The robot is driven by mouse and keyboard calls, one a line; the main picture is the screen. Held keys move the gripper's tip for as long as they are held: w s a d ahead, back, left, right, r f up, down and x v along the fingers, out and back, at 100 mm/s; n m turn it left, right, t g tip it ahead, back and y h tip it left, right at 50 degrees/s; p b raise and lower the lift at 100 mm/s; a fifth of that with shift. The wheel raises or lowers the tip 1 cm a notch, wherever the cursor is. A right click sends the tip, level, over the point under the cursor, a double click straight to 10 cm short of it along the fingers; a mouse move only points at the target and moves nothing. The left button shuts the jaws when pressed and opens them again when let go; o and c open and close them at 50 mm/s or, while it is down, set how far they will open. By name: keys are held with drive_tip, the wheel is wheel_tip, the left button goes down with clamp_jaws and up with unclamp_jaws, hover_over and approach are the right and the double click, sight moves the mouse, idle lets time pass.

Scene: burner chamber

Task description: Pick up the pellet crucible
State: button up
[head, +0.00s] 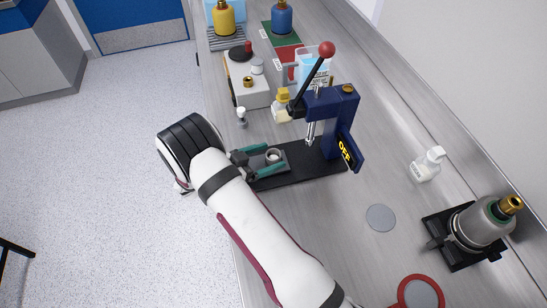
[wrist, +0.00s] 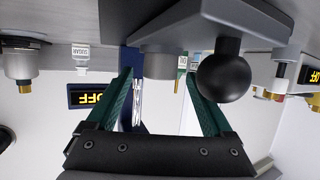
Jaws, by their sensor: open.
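A small round silver cup (head: 273,155), which looks like the pellet crucible, sits on a grey block on the press's black base (head: 318,168). My gripper (head: 272,159) is open, its green fingers on either side of the cup in the head view; I cannot tell whether they touch it. A grey block (wrist: 170,35) and a black ball knob (wrist: 225,77) appear there, the knob near the right finger. The scene looks upside down in that view.
The blue press (head: 343,112) with a red-ball lever (head: 327,49) stands just right of my gripper; its display (head: 346,149) reads OFF. A white device (head: 247,83), small bottles (head: 428,163) and a metal vessel (head: 481,222) stand on the bench. Bench around a grey disc (head: 381,217) is mostly free.

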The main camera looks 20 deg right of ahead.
clamp_jaws()
idle(0.3)
drive_tip(key=shift+r, duration=0.15)
